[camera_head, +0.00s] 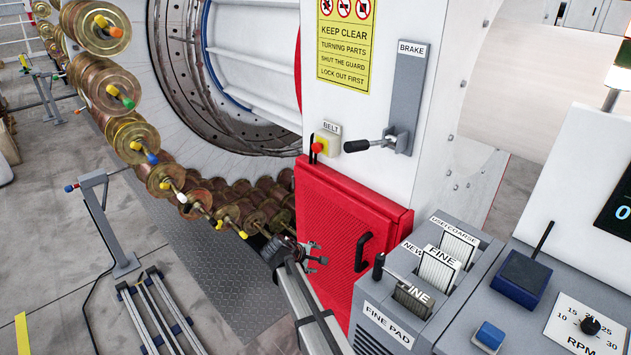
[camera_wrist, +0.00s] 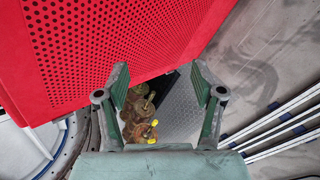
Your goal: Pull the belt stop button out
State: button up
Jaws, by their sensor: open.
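The belt stop button (camera_head: 317,148) is a small red knob on a yellow box under a BELT label (camera_head: 331,127). It sits on the white machine post, left of the brake lever, in the head view. I cannot tell from here whether it is pressed in or out. My gripper (camera_head: 318,254) is below the button, in front of the red perforated guard (camera_head: 340,225). In the wrist view my gripper (camera_wrist: 161,95) is open and empty, with the red guard above and spools beyond the fingers. The button is not in the wrist view.
A brake lever (camera_head: 372,143) sticks out right of the button. The guard's black handle (camera_head: 362,251) stands out low on its front. A grey pad holder (camera_head: 425,290) and a console stand at the right. Brass spools (camera_head: 112,90) ring the carousel at the left.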

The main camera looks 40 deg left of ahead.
jog(key=w+a+r+n+t+y, duration=0.1)
jog(key=w+a+r+n, duration=0.1)
jog(key=a+r, duration=0.35)
jog(key=w+a+r+n+t, duration=0.1)
jog(key=a+r+t, duration=0.15)
jog(key=r, duration=0.55)
jog(key=n+t+y+b, duration=0.1)
jog(key=n+t, duration=0.1)
jog(key=n, duration=0.2)
send_near(315, 147)
jog(key=p+x, duration=0.5)
jog(key=x, duration=0.5)
jog(key=shift+s+a, duration=0.1)
jog(key=shift+p+x, duration=0.45)
jog(key=shift+x, duration=0.4)
jog(key=shift+f, duration=0.2)
